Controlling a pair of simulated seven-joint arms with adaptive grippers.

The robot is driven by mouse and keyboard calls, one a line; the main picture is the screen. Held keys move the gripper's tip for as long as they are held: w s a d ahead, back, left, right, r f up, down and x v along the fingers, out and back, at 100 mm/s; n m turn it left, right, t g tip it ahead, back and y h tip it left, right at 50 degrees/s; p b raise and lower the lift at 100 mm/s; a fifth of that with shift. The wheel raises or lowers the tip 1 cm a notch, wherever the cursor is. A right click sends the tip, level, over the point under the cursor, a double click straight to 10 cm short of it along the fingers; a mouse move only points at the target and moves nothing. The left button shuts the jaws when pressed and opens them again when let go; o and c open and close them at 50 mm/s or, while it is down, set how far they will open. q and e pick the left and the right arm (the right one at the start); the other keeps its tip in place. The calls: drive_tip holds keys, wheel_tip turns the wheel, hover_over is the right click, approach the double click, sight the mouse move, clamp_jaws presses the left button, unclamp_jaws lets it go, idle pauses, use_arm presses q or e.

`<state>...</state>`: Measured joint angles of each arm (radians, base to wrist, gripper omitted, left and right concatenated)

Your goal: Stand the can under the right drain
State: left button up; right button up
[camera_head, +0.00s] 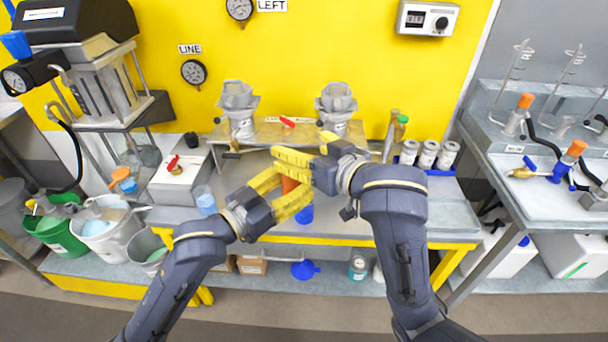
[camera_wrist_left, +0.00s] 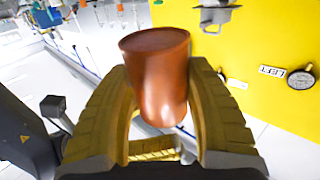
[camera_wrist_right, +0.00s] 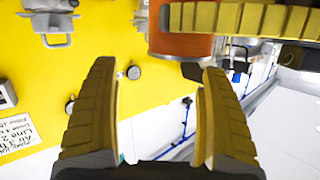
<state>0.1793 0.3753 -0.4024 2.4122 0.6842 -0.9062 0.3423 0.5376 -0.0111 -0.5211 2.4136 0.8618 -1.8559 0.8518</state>
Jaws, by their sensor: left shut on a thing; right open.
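An orange-brown can (camera_head: 289,184) is held between the yellow fingers of my left gripper (camera_head: 285,192), above the front of the bench. In the left wrist view the can (camera_wrist_left: 160,75) stands slightly tilted between both fingers, its closed-looking top up. My right gripper (camera_head: 286,162) is just above and beside the can, partly hiding it. In the right wrist view its fingers (camera_wrist_right: 155,80) are apart with nothing between them, and the can (camera_wrist_right: 182,45) is beyond, crossed by a left finger. Two grey drum units (camera_head: 238,108) (camera_head: 336,106) stand at the back; the right one's drain is mostly hidden.
White jars (camera_head: 428,153) sit in a blue tray at the right, beside bottles (camera_head: 401,128).

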sight(296, 182)
drive_tip(key=shift+n+g+h, duration=0.3)
drive_tip(key=shift+g+h, duration=0.1)
drive_tip(key=s+f, duration=0.2)
drive_tip(key=s, duration=0.1)
drive_tip(key=shift+s+d+f, duration=0.15)
drive_tip(key=shift+s+f, duration=0.05)
drive_tip(key=shift+w+a+f, duration=1.35)
drive_tip(key=shift+w, duration=0.05)
drive_tip(key=c, duration=1.2)
use_arm(q)
drive_tip(key=o, duration=1.5)
use_arm(e)
drive_tip(key=shift+c, duration=0.8)
use_arm(q)
drive_tip(key=shift+o, duration=0.2)
drive_tip(key=shift+f, duration=0.1)
drive_tip(key=s+a+f+n+t+y, duration=0.2)
drive_tip(key=s+a+f+n+y, duration=0.1)
drive_tip(key=a, duration=0.4)
drive_tip(key=s+a+f+n+t+y, duration=0.2)
drive_tip(key=s+a+f+n+y, duration=0.1)
drive_tip(key=a+f+n+y, duration=0.2)
wheel_tip(296, 182, down, 2)
drive_tip(key=a+y, duration=0.2)
drive_tip(key=y, duration=0.1)
drive_tip(key=shift+s+y, duration=0.2)
drive_tip(key=shift+y, duration=0.1)
